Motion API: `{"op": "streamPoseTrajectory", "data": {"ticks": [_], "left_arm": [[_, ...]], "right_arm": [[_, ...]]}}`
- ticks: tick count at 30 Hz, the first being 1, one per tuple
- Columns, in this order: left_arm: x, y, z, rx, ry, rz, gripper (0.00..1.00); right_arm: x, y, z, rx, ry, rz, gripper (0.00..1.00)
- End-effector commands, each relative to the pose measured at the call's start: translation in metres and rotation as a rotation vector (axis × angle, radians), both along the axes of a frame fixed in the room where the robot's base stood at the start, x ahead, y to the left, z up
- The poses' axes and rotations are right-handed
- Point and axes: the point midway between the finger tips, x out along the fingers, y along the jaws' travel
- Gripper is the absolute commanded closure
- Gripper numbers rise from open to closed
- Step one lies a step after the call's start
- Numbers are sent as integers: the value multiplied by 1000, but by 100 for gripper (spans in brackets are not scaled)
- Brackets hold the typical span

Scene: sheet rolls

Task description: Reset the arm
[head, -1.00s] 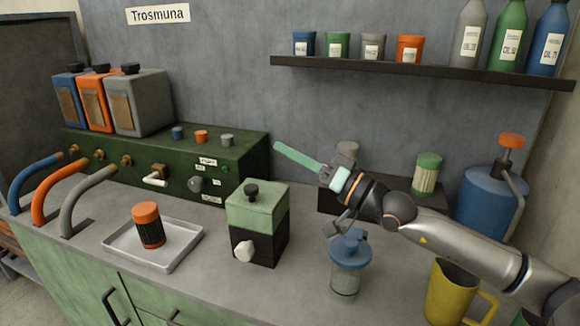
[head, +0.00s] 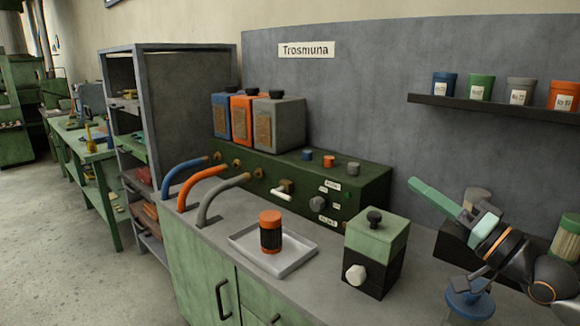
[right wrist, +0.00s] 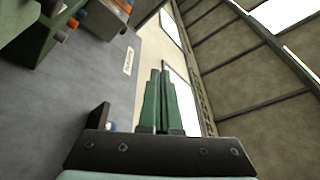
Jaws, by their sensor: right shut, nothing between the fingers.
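My right gripper (head: 434,197) is at the right of the head view, raised above the counter and pointing up and to the left. Its long green fingers are shut against each other, with nothing between them. In the right wrist view the two green fingers (right wrist: 159,100) lie side by side and point up, toward the wall and ceiling area. My left gripper does not show.
A green and black box (head: 376,250) with a white knob stands left of my right gripper. A tray (head: 295,265) holds an orange-capped canister (head: 271,233). A wall shelf (head: 500,107) with small tubs is above the gripper. A grey rack (head: 185,110) stands further left.

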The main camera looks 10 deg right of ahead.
Motion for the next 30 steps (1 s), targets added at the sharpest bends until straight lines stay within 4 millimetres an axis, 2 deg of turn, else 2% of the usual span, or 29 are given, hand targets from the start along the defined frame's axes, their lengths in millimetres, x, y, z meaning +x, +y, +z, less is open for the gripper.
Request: {"op": "streamPoseTrajectory", "data": {"ticks": [2,5,10,13,16,17,21,24,27,30], "left_arm": [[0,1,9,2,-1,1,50],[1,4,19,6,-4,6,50],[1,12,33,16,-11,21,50],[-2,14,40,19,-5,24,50],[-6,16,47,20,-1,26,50],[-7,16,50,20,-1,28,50],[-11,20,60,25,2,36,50],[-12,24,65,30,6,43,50],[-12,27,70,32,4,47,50],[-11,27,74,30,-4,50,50]], "right_arm": [[2,5,-20,253,148,70,100],[2,11,-56,726,400,175,100],[-8,14,-135,1680,813,296,100],[-24,15,-188,2276,971,321,100],[-49,20,-244,2899,1018,313,100],[-59,23,-261,-2860,-923,-281,100],[-117,44,-336,-2211,-334,-132,100],[-165,66,-378,-1786,36,-72,100],[-205,88,-404,-1446,317,-47,100],[-232,104,-418,-1218,497,-41,100]]}}
